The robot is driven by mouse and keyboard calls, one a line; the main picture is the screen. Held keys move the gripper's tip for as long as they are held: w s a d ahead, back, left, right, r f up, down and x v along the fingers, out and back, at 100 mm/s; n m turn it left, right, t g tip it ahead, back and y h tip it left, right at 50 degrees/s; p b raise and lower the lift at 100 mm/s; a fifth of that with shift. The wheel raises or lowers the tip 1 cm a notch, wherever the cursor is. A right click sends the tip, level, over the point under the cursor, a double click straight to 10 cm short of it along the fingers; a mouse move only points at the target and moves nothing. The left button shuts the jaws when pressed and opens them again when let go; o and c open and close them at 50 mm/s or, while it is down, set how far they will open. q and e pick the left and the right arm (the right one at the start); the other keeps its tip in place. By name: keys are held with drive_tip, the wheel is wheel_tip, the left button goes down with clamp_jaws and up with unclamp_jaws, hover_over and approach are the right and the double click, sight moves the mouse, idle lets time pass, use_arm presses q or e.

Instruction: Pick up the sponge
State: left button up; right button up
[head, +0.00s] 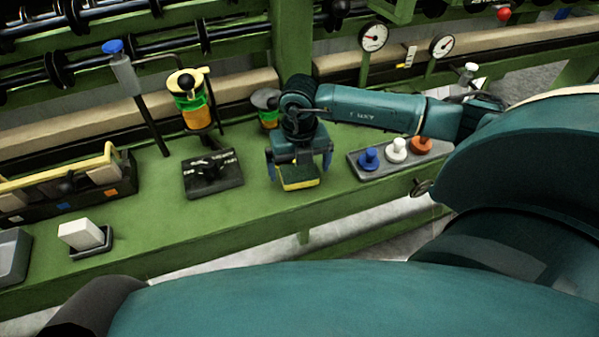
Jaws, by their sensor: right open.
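The sponge (298,182), a small yellow block with a dark upper part, lies on the green bench near its front edge. My right gripper (299,174) points down at it. Its jaws are open, with one blue finger at the left end of the sponge and the other at the right end. I cannot tell whether the fingers touch it. The gripper body hides part of the sponge's far side. My left gripper is not in view.
A tray with blue, white and orange knobs (397,152) stands right of the gripper. A black switch box (212,174) is to its left. A white block (80,234) sits in a dark dish further left. The bench between dish and sponge is clear.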

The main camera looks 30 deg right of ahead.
drive_tip(key=shift+c, duration=0.2)
drive_tip(key=c, duration=1)
drive_tip(key=shift+o, duration=0.2)
wheel_tip(320, 180, up, 10)
